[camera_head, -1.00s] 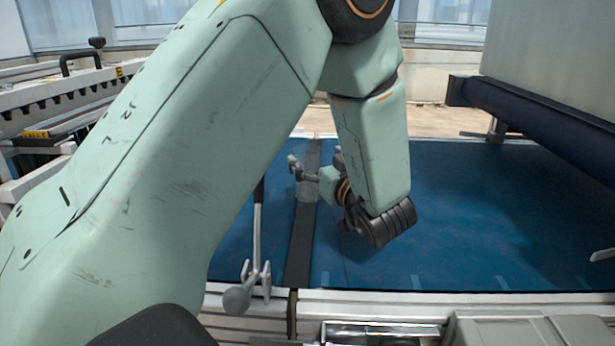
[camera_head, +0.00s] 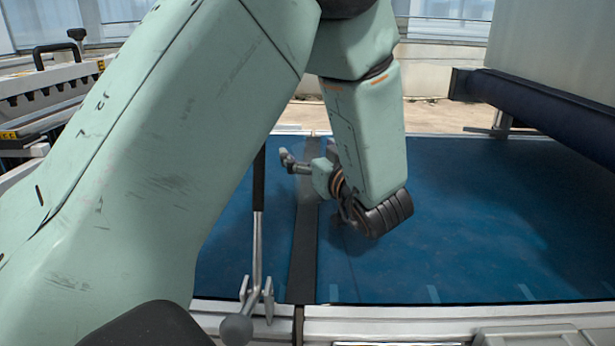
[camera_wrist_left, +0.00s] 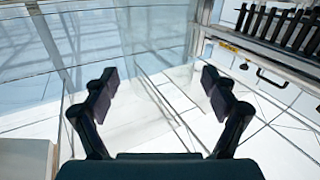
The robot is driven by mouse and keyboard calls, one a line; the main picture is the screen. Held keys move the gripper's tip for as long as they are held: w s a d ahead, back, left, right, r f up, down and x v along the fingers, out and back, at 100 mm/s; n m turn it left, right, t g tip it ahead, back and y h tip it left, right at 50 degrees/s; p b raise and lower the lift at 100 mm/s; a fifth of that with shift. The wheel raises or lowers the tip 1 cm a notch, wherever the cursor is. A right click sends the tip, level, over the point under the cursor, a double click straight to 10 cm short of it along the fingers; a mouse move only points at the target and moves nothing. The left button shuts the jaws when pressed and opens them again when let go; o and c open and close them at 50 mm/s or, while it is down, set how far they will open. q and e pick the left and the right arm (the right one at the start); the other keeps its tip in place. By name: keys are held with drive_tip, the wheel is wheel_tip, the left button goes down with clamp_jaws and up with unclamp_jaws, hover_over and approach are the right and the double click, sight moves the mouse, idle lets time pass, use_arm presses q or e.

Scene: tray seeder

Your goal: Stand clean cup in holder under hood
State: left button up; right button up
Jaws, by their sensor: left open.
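My left gripper (camera_head: 288,160) is partly hidden beyond my left wrist in the head view and hangs over the blue belt surface. In the left wrist view my left gripper (camera_wrist_left: 157,82) has its two dark fingers spread wide, with no object clearly held between them. My right gripper is not in view.
A blue belt (camera_head: 440,240) with a dark strip (camera_head: 303,250) fills the middle. A lever with a ball end (camera_head: 236,329) stands at its front edge. A grey housing (camera_head: 545,50) with a dark blue roller (camera_head: 535,105) is right. A machine with a black handle (camera_head: 57,47) is left.

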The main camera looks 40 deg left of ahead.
use_arm(q)
drive_tip(key=shift+a, duration=0.3)
drive_tip(key=shift+w+a, duration=0.1)
drive_tip(key=shift+w, duration=0.1)
drive_tip(key=shift+s+d+r, duration=0.1)
drive_tip(key=shift+s+d, duration=0.1)
drive_tip(key=c, duration=0.3)
drive_tip(key=shift+w+a, duration=0.1)
drive_tip(key=c, duration=0.4)
clamp_jaws()
